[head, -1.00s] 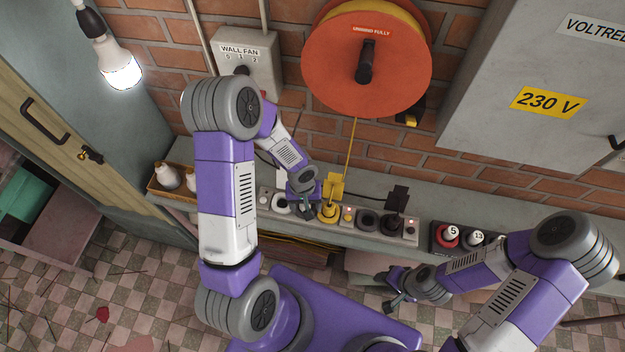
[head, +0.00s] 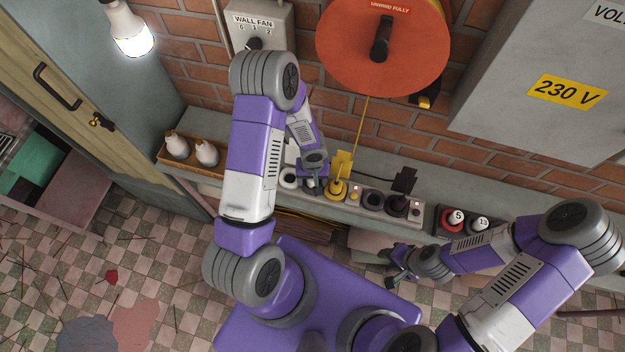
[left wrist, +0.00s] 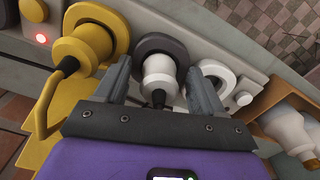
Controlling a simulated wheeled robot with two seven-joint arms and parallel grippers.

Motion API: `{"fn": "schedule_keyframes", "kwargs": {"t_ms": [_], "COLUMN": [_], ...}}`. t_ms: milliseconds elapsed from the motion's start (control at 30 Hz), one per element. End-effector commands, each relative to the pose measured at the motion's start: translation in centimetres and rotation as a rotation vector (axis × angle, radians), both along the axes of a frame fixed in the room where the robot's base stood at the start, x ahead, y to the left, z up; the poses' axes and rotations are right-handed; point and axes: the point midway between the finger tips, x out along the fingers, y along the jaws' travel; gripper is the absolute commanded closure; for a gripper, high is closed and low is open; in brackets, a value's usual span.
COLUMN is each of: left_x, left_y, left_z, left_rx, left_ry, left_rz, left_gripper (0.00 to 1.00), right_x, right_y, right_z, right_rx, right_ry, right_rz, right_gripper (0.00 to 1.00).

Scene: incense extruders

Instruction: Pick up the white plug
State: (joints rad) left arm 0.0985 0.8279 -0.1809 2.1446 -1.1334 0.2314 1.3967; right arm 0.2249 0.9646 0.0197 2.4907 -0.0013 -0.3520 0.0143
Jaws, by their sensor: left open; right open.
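The white plug (left wrist: 158,78) sits in a dark round socket (left wrist: 160,47) of the strip, with a black cable at its back. My left gripper (left wrist: 156,68) is open, with one finger on each side of the plug. Gaps show between the fingers and the plug in the left wrist view. In the head view, my left gripper (head: 313,184) is low over the strip and largely hides the plug. My right gripper (head: 397,268) is open and empty in front of the shelf.
A yellow plug (left wrist: 84,48) stands in the socket beside the white plug. An empty white socket (left wrist: 218,74) is on the other side. A tray (head: 205,166) with white bulbs, a black plug (head: 398,203) and a red-and-dark bulb holder (head: 450,226) are on the shelf.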

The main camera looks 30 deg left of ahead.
Motion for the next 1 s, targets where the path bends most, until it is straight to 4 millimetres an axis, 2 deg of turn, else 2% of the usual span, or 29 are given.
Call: {"fn": "schedule_keyframes", "kwargs": {"t_ms": [67, 467, 767, 867, 1000], "left_x": [0.0, 0.0, 0.0, 0.1, 0.1], "left_y": [0.0, 0.0, 0.0, 0.0, 0.0], "left_z": [0.0, 0.1, 0.6, 2.1, 5.0], "left_rx": [0.000, 0.000, 0.000, -0.002, -0.002], "left_ry": [0.000, 0.000, -0.001, -0.003, -0.005], "left_rz": [0.000, 0.000, 0.001, 0.002, 0.003], "left_gripper": [0.31, 0.91, 0.92, 0.92, 0.92], "right_x": [0.0, 0.0, 0.0, 0.0, 0.0], "right_y": [0.0, 0.0, 0.0, 0.0, 0.0], "right_z": [0.0, 0.0, 0.2, 0.5, 1.0], "right_rx": [0.000, 0.000, 0.000, 0.000, 0.000], "right_ry": [0.000, 0.000, 0.000, 0.000, 0.000], "right_rz": [0.000, 0.000, 0.000, 0.000, 0.000], "right_gripper": [0.57, 0.57, 0.57, 0.57, 0.57]}}
